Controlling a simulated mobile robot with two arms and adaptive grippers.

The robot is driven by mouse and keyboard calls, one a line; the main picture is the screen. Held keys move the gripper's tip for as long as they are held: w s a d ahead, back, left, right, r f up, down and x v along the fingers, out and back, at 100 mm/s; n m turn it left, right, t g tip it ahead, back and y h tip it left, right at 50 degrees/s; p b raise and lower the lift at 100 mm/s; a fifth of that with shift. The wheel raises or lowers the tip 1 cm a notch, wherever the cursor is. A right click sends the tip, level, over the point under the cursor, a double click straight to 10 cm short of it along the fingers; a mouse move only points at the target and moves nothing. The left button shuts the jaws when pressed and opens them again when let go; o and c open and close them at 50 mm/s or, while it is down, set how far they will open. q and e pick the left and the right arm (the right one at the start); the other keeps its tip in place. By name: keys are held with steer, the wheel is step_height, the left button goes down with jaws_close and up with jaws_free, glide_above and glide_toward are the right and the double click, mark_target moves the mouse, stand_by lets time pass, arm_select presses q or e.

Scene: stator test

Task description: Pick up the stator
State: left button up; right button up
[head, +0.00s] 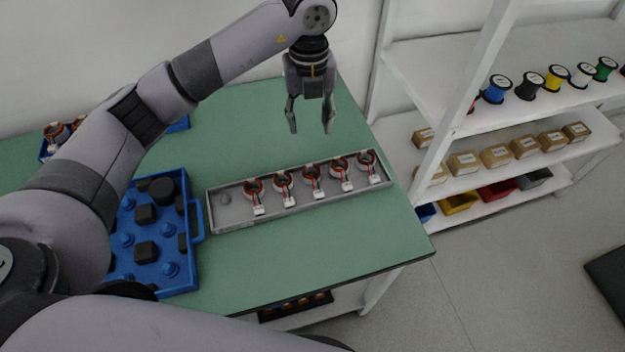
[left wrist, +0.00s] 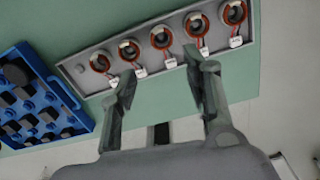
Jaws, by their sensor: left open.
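Several stators with red-orange windings and white connectors stand in a row in a grey tray (head: 232,222) on the green table. One stator (head: 313,175) is in the middle of the row; the rightmost stator (head: 368,162) is near the tray's right end. In the left wrist view the middle stator (left wrist: 161,38) lies beyond the fingertips, and the tray (left wrist: 80,88) shows too. My left gripper (head: 311,128) is open and empty, pointing down above the table, behind the tray in the head view. It appears apart from the stators. My right gripper is not in view.
A blue tray (head: 196,257) with black and blue parts stands left of the grey tray. A white shelf (head: 430,75) with spools, boxes and bins stands to the right. The green table (head: 330,245) is clear in front of the grey tray.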

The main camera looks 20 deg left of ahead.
arm_select(q)
steer(key=p, duration=0.3)
glide_above(311, 171)
steer(key=s, duration=0.1)
step_height(311, 171, down, 10)
steer(key=shift+r, duration=0.1)
steer(key=shift+f, duration=0.6)
steer(key=shift+s+d+f, duration=0.1)
steer(key=shift+f, duration=0.2)
steer(key=f+p, duration=0.1)
steer(key=f, duration=0.2)
steer(key=shift+s+d+f+p, duration=0.2)
steer(key=shift+f+p, duration=0.1)
steer(key=shift+p, duration=0.05)
steer(key=shift+f, duration=0.5)
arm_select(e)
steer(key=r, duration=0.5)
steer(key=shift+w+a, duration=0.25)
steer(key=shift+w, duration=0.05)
arm_select(q)
steer(key=shift+c, duration=0.6)
steer(key=c, duration=0.8)
